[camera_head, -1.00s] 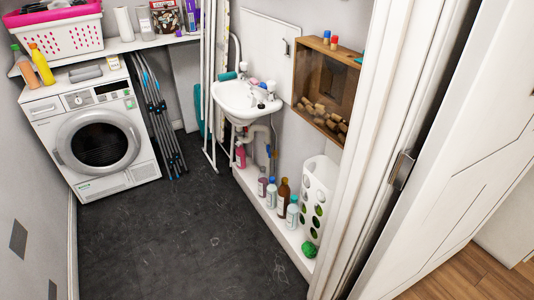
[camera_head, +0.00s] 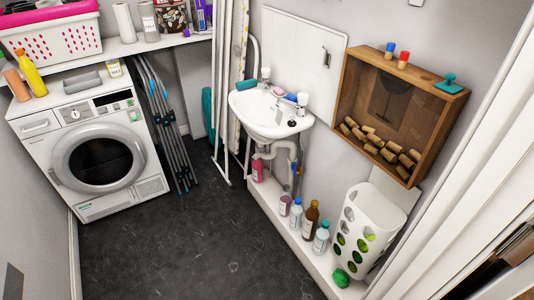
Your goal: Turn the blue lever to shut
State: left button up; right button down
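A small blue spot (camera_head: 299,170) shows on the wall side of the white drain pipe (camera_head: 276,150), below the white sink (camera_head: 270,110). It is too small to tell whether it is the blue lever or how it is turned. Neither of my grippers is in view.
A wooden box of corks (camera_head: 428,125) hangs on the wall right of the sink. Several bottles (camera_head: 311,221) and a white holder (camera_head: 367,232) stand on the ledge below. A washing machine (camera_head: 95,150) is at the left. The dark floor (camera_head: 190,250) is clear. Door frame at right.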

aim_at(294, 165)
jog(key=i+j+u, duration=0.1)
jog(key=i+j, duration=0.8)
jog(key=i, duration=0.3)
jog(key=j+u, duration=0.05)
